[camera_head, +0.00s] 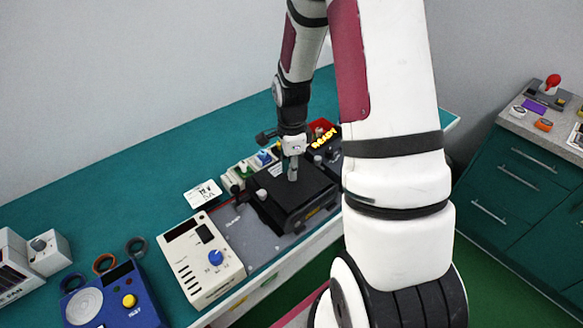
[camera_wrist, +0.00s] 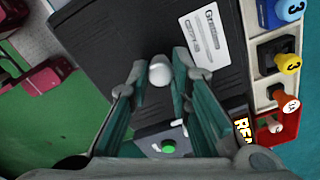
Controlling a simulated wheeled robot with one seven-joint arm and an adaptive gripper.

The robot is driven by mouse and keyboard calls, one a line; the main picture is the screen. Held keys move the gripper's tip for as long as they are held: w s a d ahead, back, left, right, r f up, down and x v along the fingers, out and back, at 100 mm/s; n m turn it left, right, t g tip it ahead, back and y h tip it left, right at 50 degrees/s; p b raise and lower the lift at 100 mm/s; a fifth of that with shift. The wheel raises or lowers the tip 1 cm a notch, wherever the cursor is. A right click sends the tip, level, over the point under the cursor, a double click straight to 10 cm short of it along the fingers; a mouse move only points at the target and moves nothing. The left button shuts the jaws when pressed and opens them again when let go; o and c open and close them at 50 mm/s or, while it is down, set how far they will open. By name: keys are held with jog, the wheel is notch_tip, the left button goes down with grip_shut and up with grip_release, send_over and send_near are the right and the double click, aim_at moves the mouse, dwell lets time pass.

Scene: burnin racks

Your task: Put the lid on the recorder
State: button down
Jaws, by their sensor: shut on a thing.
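My gripper (camera_head: 292,168) points down over a black box-shaped unit on the bench. In the wrist view my gripper (camera_wrist: 160,85) has its fingers on either side of a pale round knob (camera_wrist: 160,72), shut on it. The knob rises from a broad flat black lid (camera_wrist: 110,45) with a white printed label. In the head view the black lid (camera_head: 312,182) lies over the dark recorder body (camera_head: 318,212), which shows a small orange mark on its front. I cannot tell whether the lid rests on the body or hangs just above it.
A cream control box (camera_head: 205,262) with a blue dial and a blue tester (camera_head: 112,300) stand to the left. A white card (camera_head: 203,194) lies behind.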

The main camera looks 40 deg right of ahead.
jog(key=shift+f, duration=0.5)
dwell(1.0)
jog(key=c, duration=1.4)
grip_release()
jog(key=shift+r+p, duration=0.6)
jog(key=shift+r, duration=1.95)
jog(key=shift+r, duration=0.1)
jog(key=shift+r+p, duration=0.5)
jog(key=shift+r, duration=1.4)
